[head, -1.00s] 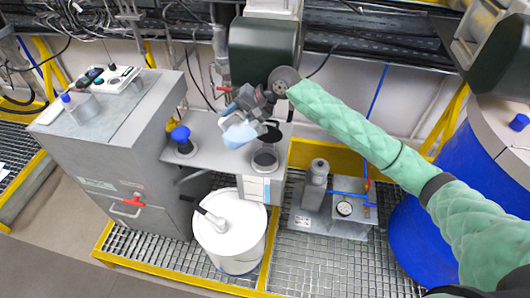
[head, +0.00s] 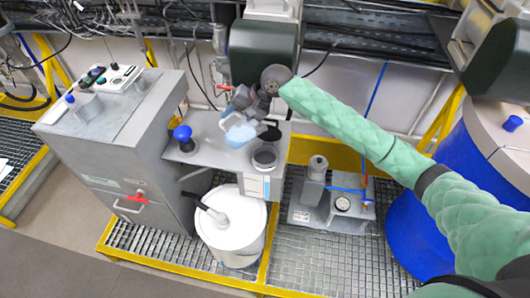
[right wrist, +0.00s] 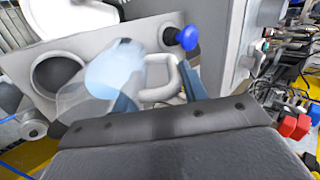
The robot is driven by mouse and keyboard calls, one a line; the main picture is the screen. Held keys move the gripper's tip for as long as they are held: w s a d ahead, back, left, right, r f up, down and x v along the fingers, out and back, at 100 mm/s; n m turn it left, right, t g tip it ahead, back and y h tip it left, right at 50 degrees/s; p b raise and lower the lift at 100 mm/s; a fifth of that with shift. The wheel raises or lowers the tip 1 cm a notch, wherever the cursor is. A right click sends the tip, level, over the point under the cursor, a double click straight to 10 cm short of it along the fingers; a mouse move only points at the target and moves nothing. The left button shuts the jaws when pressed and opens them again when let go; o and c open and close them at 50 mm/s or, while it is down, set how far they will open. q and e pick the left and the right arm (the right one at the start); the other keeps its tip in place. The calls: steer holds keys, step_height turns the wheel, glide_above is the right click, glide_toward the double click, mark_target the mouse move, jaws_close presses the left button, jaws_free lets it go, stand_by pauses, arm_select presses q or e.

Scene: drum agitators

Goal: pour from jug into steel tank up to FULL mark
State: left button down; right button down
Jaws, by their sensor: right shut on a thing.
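My right gripper (head: 238,108) is at the end of the green-sleeved arm and is shut on the jug's handle. The jug (head: 240,133) is clear with light-blue liquid; it is held above the shelf, left of and above the steel tank's opening. In the right wrist view the jug (right wrist: 112,75) looks tilted, and its pale handle (right wrist: 165,85) is between the fingers. The steel tank (head: 265,158) has a round dark opening, also seen in the right wrist view (right wrist: 58,75). I cannot read a FULL mark or see a stream. My left gripper is not in view.
A blue knob (head: 182,134) stands on the shelf left of the jug. A grey cabinet (head: 125,130) is at left.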

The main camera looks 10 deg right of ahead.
steer(key=shift+a+r+h+p, duration=0.15)
steer(key=shift+h+p, duration=0.15)
steer(key=shift+p, duration=0.45)
steer(key=shift+a+f+h+p, duration=0.25)
steer(key=shift+h+p, duration=0.15)
steer(key=shift+p, duration=0.7)
steer(key=shift+a+f+g+h+p, duration=0.15)
steer(key=shift+f+g+h+p, duration=0.2)
steer(key=shift+p, duration=0.45)
steer(key=shift+w+a+f+h, duration=0.1)
steer(key=shift+f+h, duration=0.15)
steer(key=shift+f, duration=0.05)
steer(key=shift+a+f+h, duration=0.1)
steer(key=shift+a+h, duration=0.05)
steer(key=shift+h, duration=0.45)
steer(key=shift+w+r, duration=0.15)
steer(key=shift+r, duration=0.2)
step_height(320, 180, up, 4)
steer(key=shift+a+f+g+h, duration=0.2)
steer(key=shift+g+h, duration=0.15)
steer(key=shift+h, duration=0.75)
steer(key=shift+d+r+h, duration=0.1)
steer(key=shift+r+h, duration=0.1)
steer(key=shift+h, duration=0.5)
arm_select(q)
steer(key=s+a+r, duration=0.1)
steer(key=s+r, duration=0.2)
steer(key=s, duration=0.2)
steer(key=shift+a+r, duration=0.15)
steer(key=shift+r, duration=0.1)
